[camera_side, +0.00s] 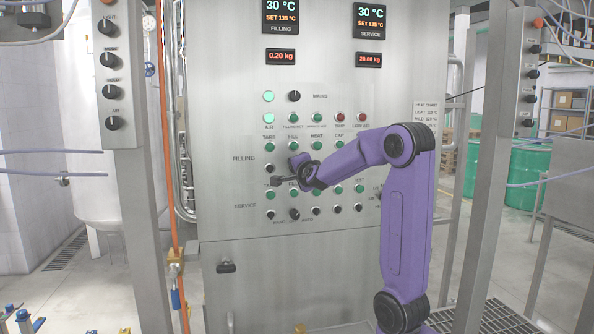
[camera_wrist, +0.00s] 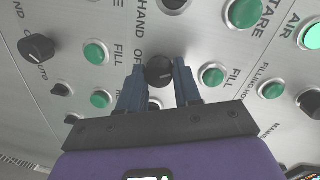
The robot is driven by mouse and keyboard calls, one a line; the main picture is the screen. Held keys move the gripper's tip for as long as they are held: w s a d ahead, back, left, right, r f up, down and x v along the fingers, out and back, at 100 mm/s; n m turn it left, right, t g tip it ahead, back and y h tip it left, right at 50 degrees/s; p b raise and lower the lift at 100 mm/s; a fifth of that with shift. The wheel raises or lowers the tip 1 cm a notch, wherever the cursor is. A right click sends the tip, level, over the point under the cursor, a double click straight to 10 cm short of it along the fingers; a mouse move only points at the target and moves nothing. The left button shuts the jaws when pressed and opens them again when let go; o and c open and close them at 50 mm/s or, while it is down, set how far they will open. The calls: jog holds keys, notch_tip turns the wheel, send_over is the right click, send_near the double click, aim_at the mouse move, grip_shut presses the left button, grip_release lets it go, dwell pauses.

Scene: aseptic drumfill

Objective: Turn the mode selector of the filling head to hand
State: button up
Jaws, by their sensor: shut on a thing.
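My gripper (camera_wrist: 160,80) is shut on a round black selector knob (camera_wrist: 159,70) on the steel panel. One blue-grey finger is on each side of it. The words HAND and OFF show on the panel above the knob in the wrist view. Which way its pointer faces is not clear. In the side view my gripper (camera_side: 290,176) is against the left part of the panel, near the filling row, and it hides the knob there.
Green FILL buttons (camera_wrist: 213,75) and (camera_wrist: 97,51) flank the held knob. Another black selector (camera_wrist: 38,47) with AUTO beside it is at the left of the wrist view. The panel (camera_side: 310,270) has several more buttons and knobs close around. Steel posts (camera_side: 135,190) stand at both sides.

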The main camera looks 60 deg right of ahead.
jog(key=n, duration=0.5)
jog(key=shift+a+g+h, duration=0.1)
jog(key=shift+g+h, duration=0.2)
jog(key=shift+n, duration=0.4)
jog(key=o, duration=1)
jog(key=shift+o, duration=0.2)
jog(key=v, duration=1.7)
jog(key=shift+a, duration=0.2)
